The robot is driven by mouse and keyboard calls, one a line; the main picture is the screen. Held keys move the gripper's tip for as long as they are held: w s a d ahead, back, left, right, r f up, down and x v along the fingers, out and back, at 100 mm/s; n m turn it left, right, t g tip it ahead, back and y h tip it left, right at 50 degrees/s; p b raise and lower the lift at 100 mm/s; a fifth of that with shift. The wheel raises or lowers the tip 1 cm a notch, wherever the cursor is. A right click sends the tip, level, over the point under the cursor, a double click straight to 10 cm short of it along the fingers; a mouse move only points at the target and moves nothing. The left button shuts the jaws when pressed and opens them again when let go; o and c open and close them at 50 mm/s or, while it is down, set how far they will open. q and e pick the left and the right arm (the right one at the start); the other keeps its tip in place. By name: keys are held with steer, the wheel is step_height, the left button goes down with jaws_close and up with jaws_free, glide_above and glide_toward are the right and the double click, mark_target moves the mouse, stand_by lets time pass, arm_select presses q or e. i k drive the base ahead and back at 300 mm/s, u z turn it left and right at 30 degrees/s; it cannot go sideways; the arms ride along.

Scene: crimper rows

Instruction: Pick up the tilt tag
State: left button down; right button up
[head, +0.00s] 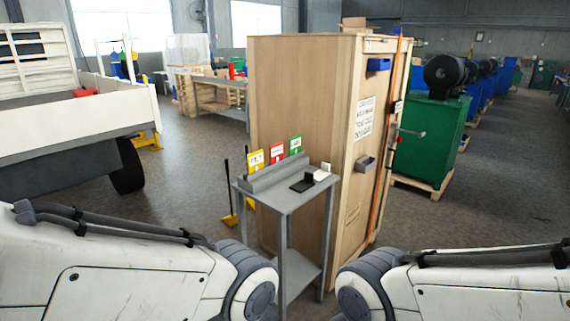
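Three small tags stand in a row in a grey slotted rack (270,177) on a small grey table (286,199): a yellow tag (256,160), a red tag (277,153) and a green tag (295,146). Their markings are too small to read, so I cannot tell which is the tilt tag. A flat black object (302,185) and a small white item (326,167) lie to the right of the rack. My two arms show at the lower left and lower right, apart from the table. Neither gripper is in view.
A tall wooden crate (290,95) with an orange strap stands right behind the table. A green machine (432,130) on a pallet is to the right. A white truck bed (75,120) is at the left. Open floor (190,175) lies between truck and table.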

mark_target(255, 159)
steer(key=z, duration=0.6)
steer(key=i, duration=1.1)
steer(key=z, duration=0.3)
steer(key=i, duration=0.95)
steer(key=u, duration=0.9)
steer(key=i, duration=0.65)
steer(key=u, duration=0.85)
